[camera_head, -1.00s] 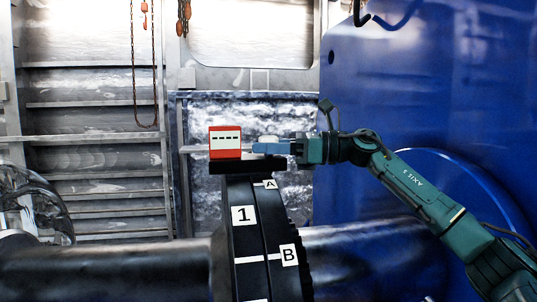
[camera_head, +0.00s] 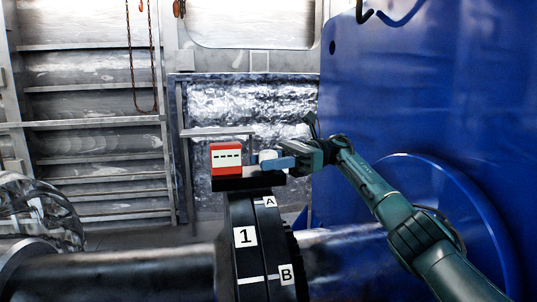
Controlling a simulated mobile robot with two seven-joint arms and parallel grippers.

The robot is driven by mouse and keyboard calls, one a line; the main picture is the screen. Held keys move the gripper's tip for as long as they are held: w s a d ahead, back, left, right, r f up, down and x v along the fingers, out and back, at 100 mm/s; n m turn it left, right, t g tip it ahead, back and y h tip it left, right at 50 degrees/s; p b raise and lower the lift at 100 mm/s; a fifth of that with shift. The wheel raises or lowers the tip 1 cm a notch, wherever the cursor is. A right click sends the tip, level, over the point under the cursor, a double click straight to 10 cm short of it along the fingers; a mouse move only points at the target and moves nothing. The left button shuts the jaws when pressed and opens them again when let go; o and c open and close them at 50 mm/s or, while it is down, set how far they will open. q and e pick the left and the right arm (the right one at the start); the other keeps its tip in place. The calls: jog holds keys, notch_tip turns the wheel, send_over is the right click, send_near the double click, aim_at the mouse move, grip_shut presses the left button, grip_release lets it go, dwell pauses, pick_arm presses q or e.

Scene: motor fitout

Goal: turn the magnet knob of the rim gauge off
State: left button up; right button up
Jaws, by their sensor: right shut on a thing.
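The rim gauge (camera_head: 227,158) is a red box with a white display on a black base (camera_head: 235,183). It sits on top of the black coupling rim (camera_head: 243,232), which carries labels 1, A and B. A pale knob (camera_head: 267,156) stands on the right part of the base. My right gripper (camera_head: 278,160) reaches in from the right with blue fingers and is shut on the knob. The fingers hide part of the knob, and its marking cannot be read. My left gripper is not in view.
A large blue housing (camera_head: 440,100) fills the right side. A dark shaft (camera_head: 120,270) runs across the bottom. Chains (camera_head: 140,60) hang at the upper left before a ribbed metal wall (camera_head: 90,90). The space above the gauge is clear.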

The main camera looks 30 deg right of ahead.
aim_at(268, 151)
dwell(0.4)
jog(key=o, duration=1)
jog(key=shift+c, duration=0.2)
notch_tip(268, 151, up, 10)
